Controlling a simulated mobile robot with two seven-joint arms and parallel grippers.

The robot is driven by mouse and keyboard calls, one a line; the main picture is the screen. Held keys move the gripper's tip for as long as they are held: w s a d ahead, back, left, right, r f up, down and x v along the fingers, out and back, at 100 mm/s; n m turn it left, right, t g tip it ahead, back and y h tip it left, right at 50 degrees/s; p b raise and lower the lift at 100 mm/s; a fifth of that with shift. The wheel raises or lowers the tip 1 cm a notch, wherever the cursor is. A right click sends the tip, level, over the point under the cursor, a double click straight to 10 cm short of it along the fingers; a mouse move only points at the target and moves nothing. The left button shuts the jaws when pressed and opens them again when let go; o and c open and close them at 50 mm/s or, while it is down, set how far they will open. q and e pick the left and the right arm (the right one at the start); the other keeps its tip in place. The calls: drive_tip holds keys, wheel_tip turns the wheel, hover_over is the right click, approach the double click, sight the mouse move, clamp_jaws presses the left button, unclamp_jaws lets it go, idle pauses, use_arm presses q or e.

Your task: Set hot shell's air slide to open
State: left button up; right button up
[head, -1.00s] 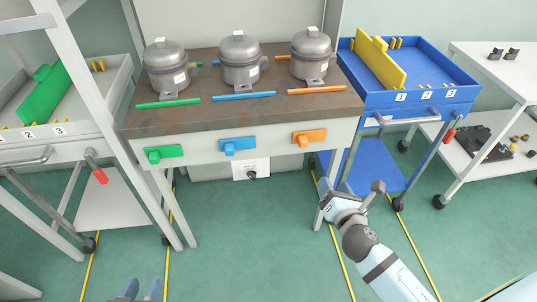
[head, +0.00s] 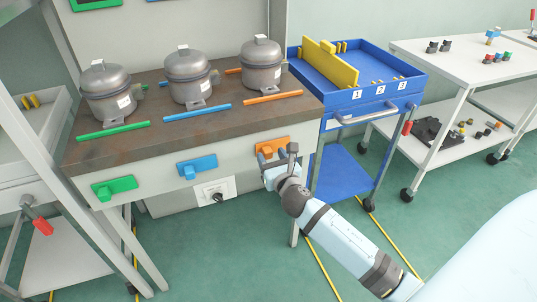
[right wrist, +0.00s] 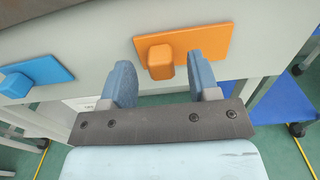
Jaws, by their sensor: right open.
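Three slides sit on the bench's front face: green (head: 118,187), blue (head: 197,166) and orange (head: 276,144). Each has a knob left of its plate's middle. The blue slide also shows in the right wrist view (right wrist: 36,76). Three grey metal shells stand on the bench top, left (head: 108,92), middle (head: 191,78) and right (head: 262,66); nothing visible tells which is hot. My right gripper (head: 279,157) is open at the orange slide. In the right wrist view its fingers (right wrist: 160,84) flank the orange knob (right wrist: 161,62) without visibly gripping it. My left gripper is out of view.
Green, blue and orange bars lie before the shells on the brown bench top (head: 150,148). A wall socket with a plug (head: 215,193) is below the blue slide. A blue cart (head: 365,95) stands close on the right, a white shelf (head: 440,55) beyond it.

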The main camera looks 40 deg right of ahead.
sight(285, 142)
drive_tip(key=shift+x, duration=1)
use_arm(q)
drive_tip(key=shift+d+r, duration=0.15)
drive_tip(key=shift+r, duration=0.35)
use_arm(e)
drive_tip(key=shift+w, duration=0.25)
clamp_jaws()
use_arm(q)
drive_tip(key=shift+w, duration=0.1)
use_arm(e)
drive_tip(key=shift+d, duration=0.15)
drive_tip(key=d+p, duration=0.1)
drive_tip(key=d, duration=0.1)
drive_tip(key=s+d+p, duration=0.1)
drive_tip(key=d, duration=0.2)
drive_tip(key=shift+s+d+r, duration=0.1)
drive_tip(key=shift+s+d, duration=0.1)
drive_tip(key=shift+d, duration=0.25)
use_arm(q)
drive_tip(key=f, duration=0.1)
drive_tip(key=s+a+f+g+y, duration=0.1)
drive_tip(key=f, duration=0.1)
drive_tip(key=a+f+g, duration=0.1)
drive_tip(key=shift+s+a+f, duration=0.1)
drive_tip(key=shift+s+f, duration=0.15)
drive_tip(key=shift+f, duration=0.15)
